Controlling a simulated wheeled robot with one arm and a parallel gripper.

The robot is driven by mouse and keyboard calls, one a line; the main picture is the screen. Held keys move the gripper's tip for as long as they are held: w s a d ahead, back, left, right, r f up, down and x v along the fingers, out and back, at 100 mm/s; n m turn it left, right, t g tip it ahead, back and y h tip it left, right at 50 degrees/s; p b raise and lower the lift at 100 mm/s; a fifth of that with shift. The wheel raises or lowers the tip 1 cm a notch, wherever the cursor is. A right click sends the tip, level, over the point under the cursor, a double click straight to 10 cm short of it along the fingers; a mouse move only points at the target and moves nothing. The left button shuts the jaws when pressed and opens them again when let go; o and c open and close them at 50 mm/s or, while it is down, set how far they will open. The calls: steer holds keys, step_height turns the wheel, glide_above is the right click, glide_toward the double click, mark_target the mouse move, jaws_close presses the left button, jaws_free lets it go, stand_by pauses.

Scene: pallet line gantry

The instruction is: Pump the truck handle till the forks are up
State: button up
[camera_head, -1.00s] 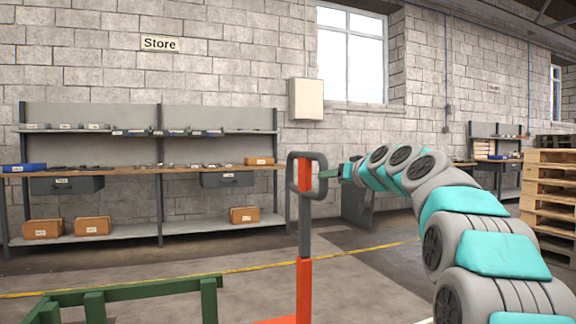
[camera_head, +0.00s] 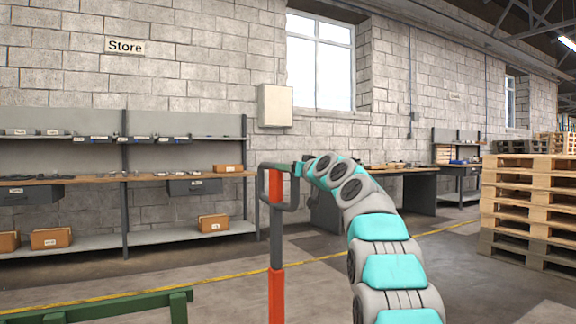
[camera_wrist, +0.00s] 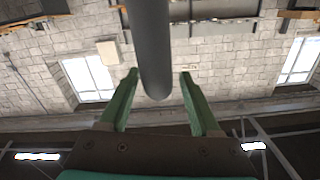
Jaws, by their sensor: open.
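The truck handle (camera_head: 277,225) stands upright in the head view, an orange and dark grey post with a dark loop grip (camera_head: 264,188) at its top. My gripper (camera_head: 299,169) is at the upper right of this loop. In the wrist view my gripper (camera_wrist: 160,76) is open, its two green fingers spread on either side of a dark grey bar (camera_wrist: 153,45) of the handle. Gaps show between the bar and both fingers. The truck's lower body and forks are out of view.
A green metal frame (camera_head: 110,303) is low at the left. A shelved bench (camera_head: 90,240) with orange boxes stands along the wall. Stacked wooden pallets (camera_head: 525,200) are at the right. Open floor lies around the handle, crossed by a yellow line.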

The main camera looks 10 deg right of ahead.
steer(key=shift+p+x, duration=0.4)
steer(key=shift+x, duration=0.45)
jaws_close()
